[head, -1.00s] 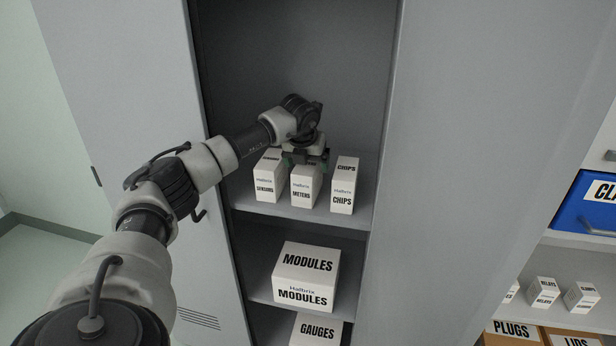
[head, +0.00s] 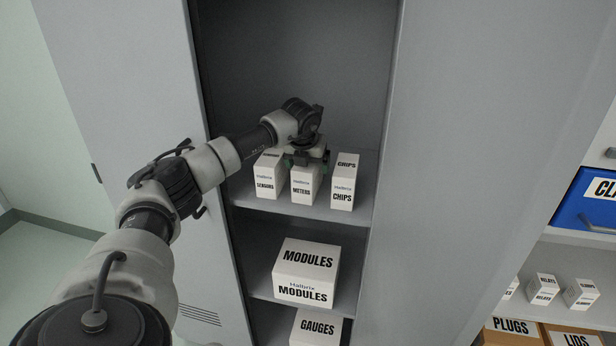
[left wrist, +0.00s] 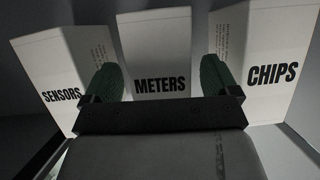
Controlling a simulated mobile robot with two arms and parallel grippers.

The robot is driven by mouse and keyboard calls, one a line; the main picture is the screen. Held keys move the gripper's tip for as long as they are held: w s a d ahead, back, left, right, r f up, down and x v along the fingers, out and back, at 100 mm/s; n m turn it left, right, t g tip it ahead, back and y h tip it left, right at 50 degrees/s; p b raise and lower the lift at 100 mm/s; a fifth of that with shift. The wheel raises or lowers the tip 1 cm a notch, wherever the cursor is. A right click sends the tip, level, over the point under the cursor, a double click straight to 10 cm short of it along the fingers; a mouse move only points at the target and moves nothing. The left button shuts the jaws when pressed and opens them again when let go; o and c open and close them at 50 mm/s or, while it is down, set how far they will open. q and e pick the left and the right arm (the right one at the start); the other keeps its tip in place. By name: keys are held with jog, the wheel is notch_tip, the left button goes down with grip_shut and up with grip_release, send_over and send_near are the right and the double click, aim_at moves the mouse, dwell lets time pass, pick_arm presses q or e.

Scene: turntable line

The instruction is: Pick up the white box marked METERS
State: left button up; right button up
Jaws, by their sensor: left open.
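The white box marked METERS (head: 304,190) stands upright on the upper cabinet shelf, between two other white boxes. In the left wrist view the METERS box (left wrist: 157,60) is in the middle, its label facing the camera. My left gripper (head: 304,160) is over the top of the METERS box and hides its upper part. In the left wrist view the open gripper's green fingers (left wrist: 159,82) are on either side of the box, one left and one right. Whether they touch it cannot be told. My right gripper is not in view.
The SENSORS box (head: 265,186) stands close on the left and the CHIPS box (head: 343,190) on the right, with narrow gaps. The cabinet walls enclose the shelf (head: 270,207). Below are a MODULES box (head: 305,276) and a GAUGES box (head: 318,328).

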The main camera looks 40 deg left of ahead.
pick_arm(q)
jog(key=shift+c, duration=0.4)
jog(key=c, duration=1.1)
